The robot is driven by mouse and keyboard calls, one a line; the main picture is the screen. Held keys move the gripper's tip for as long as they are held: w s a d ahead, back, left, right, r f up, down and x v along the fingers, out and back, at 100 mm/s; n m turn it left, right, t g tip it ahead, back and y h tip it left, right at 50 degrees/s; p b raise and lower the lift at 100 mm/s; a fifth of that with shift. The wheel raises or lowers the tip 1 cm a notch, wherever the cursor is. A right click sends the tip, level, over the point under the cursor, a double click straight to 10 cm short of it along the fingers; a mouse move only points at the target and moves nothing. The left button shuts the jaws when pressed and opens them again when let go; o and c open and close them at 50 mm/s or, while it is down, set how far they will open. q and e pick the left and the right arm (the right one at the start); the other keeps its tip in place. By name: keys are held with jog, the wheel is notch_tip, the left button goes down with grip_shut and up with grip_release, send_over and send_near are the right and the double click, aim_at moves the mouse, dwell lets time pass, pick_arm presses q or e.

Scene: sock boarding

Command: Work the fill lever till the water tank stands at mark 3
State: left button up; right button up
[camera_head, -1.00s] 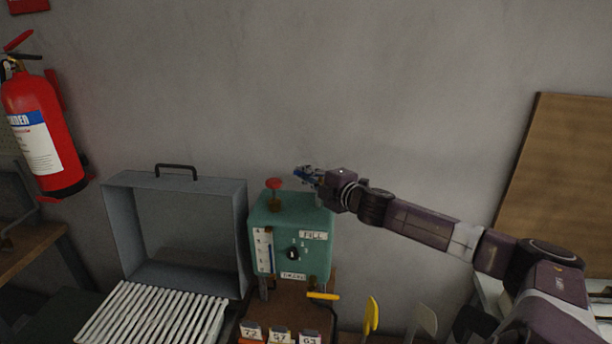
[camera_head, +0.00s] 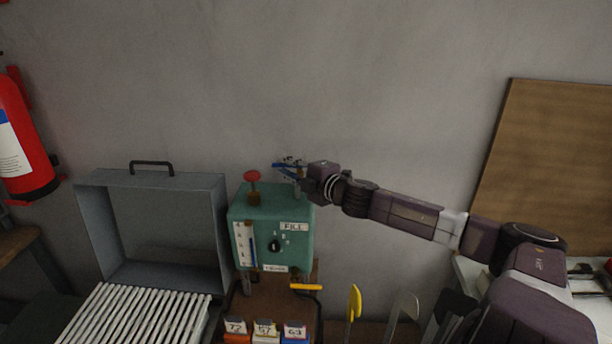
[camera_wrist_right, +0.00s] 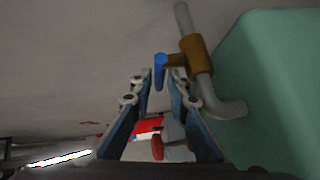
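The green water tank (camera_head: 297,247) stands in the lower middle of the head view, with a FILL label and a black knob on its front. Its upright gauge (camera_head: 245,245) shows a blue column, but the marks are too small to read. The blue fill lever (camera_wrist_right: 160,70) sits on a brass valve (camera_wrist_right: 196,55) on a grey pipe beside the tank in the right wrist view. My right gripper (camera_wrist_right: 158,88) is open, its fingertips on either side of the lever; contact cannot be told. It also shows above the tank's right top (camera_head: 283,166). My left gripper is out of view.
A red knob (camera_head: 253,176) rises from the tank's top. An open grey box (camera_head: 212,235) and a white slatted rack (camera_head: 135,318) stand to the left. A yellow handle (camera_head: 306,287) and numbered cards (camera_head: 265,328) are below.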

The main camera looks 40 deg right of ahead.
jog(key=shift+s+a+r, duration=0.15)
jog(key=shift+s+r, duration=0.05)
jog(key=shift+s, duration=1.1)
jog(key=shift+s+a+r, duration=0.15)
jog(key=shift+s, duration=1.15)
jog(key=shift+s+a+r, duration=0.15)
jog(key=shift+s+r, duration=0.05)
jog(key=shift+s, duration=1.1)
jog(key=shift+s+r, duration=0.25)
jog(key=shift+s, duration=0.7)
